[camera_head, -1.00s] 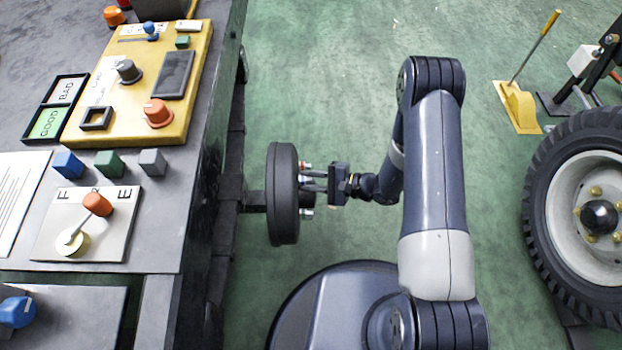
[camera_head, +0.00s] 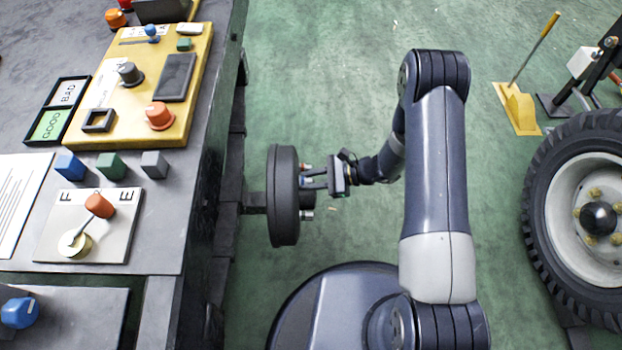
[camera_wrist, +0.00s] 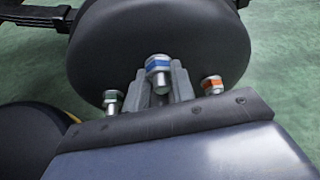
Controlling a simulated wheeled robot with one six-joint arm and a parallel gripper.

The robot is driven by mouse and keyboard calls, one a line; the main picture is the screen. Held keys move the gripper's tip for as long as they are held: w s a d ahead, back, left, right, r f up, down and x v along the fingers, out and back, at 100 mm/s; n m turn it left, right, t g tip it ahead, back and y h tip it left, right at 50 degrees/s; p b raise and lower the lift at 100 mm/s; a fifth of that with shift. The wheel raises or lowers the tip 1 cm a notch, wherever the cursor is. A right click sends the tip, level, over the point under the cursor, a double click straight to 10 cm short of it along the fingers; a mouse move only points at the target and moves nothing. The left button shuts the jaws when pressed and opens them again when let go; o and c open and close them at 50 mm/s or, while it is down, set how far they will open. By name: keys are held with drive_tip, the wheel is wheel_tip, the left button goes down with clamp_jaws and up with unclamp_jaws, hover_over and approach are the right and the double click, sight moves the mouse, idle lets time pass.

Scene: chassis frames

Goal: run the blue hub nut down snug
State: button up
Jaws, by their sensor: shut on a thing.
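The blue hub nut (camera_wrist: 158,65) sits on a stud of the dark round hub (camera_wrist: 155,30), in the middle of the wrist view. The stud's end shows past the nut. My gripper (camera_wrist: 158,80) is shut on the blue nut, with a grey finger on each side. The green-marked nut (camera_wrist: 112,98) is to its left and the red-marked nut (camera_wrist: 212,85) to its right, both on studs. In the head view, the hub (camera_head: 284,195) stands on edge beside the bench, and my gripper (camera_head: 312,180) reaches its right face. The blue nut is hidden there.
The bench (camera_head: 175,170) with a yellow panel (camera_head: 190,65) and coloured blocks lies to the left of the hub. A large tyred wheel (camera_head: 540,200) and a yellow chock (camera_head: 516,108) stand at the right.

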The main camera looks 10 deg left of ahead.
drive_tip(key=m+g, duration=0.1)
drive_tip(key=m, duration=0.1)
drive_tip(key=shift+w+m+g, duration=0.15)
drive_tip(key=shift+m+g, duration=0.15)
drive_tip(key=shift+g, duration=0.1)
drive_tip(key=shift+w+f+m+g+h, duration=0.15)
drive_tip(key=shift+m+g+h, duration=0.15)
drive_tip(key=shift+m+g, duration=0.7)
drive_tip(key=m+g+b, duration=0.1)
drive_tip(key=m, duration=0.2)
drive_tip(key=shift+w+f, duration=0.1)
drive_tip(key=shift+m+g+b, duration=0.4)
drive_tip(key=shift+m+g, duration=0.3)
drive_tip(key=shift+m, duration=0.4)
drive_tip(key=o, duration=1)
drive_tip(key=shift+w, duration=0.1)
